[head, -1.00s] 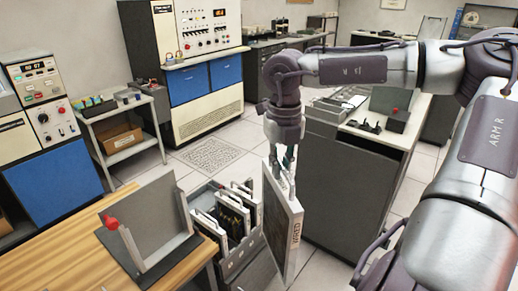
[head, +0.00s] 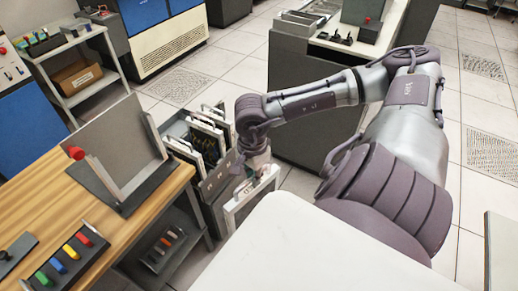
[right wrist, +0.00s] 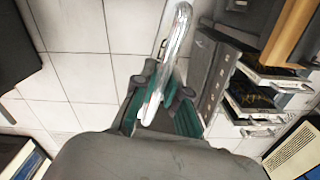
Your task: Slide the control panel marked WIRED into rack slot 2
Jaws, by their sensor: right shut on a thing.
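The white-edged control panel (head: 252,199) hangs upright from my right gripper (head: 250,178), low beside the near end of the rack (head: 214,191). The lettering on it does not read clearly now. In the right wrist view, the panel (right wrist: 178,45) shows nearly edge-on, and the teal fingers of my right gripper (right wrist: 160,105) are shut on its handle. The grey side of the rack (right wrist: 212,80) is close to its right, with a narrow gap between them in that view. I cannot tell which slot is number 2. My left gripper is not in view.
Several panels (head: 208,135) stand in the rack's far part. A wooden table (head: 40,190) with a grey stand (head: 118,140) and a colored-switch strip (head: 68,258) is at left. A dark cabinet (head: 300,90) stands behind my right arm. Tiled floor is open at right.

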